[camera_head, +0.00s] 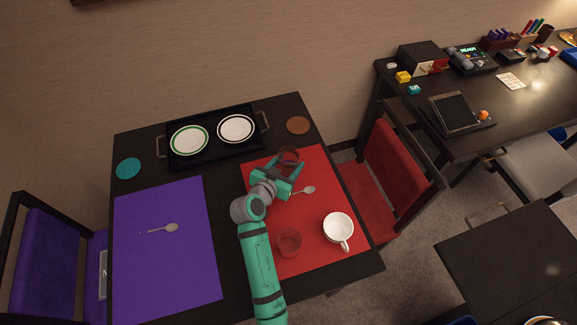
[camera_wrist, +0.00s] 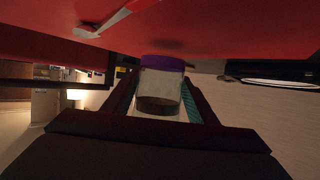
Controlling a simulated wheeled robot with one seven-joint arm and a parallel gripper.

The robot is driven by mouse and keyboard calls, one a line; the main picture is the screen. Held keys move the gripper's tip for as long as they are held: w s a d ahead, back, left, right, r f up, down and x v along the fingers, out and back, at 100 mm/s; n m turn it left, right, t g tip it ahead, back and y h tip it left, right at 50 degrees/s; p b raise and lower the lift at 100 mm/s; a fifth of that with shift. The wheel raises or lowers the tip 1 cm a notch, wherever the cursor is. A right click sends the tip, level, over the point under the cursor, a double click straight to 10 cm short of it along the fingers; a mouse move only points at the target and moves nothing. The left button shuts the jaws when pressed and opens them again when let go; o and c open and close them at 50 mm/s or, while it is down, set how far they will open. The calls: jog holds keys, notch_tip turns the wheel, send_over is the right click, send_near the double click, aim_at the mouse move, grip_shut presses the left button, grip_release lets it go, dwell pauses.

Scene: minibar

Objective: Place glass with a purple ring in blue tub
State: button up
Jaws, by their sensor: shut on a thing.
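A clear glass with a purple ring (camera_wrist: 160,82) is between the fingers of my gripper (camera_wrist: 162,98) in the wrist view. The purple band is at the end nearest the red mat. In the head view my gripper (camera_head: 285,170) is over the far part of the red mat (camera_head: 318,225), shut on the glass (camera_head: 289,154). I cannot tell whether the glass touches the mat. A blue object (camera_head: 570,56) is cut off at the right edge, on the far desk; I cannot tell whether it is the blue tub.
Another glass (camera_head: 289,240), a white cup (camera_head: 338,228) and a spoon (camera_head: 304,190) are on the red mat. A black tray (camera_head: 214,152) holds two plates behind my gripper. A purple mat (camera_head: 165,265) with a spoon is at left. A red chair (camera_head: 391,175) stands right of the table.

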jog(key=shift+f, duration=0.8)
jog(key=o, duration=0.8)
jog(key=shift+f, duration=0.15)
jog(key=shift+c, duration=0.2)
jog(key=o, duration=0.4)
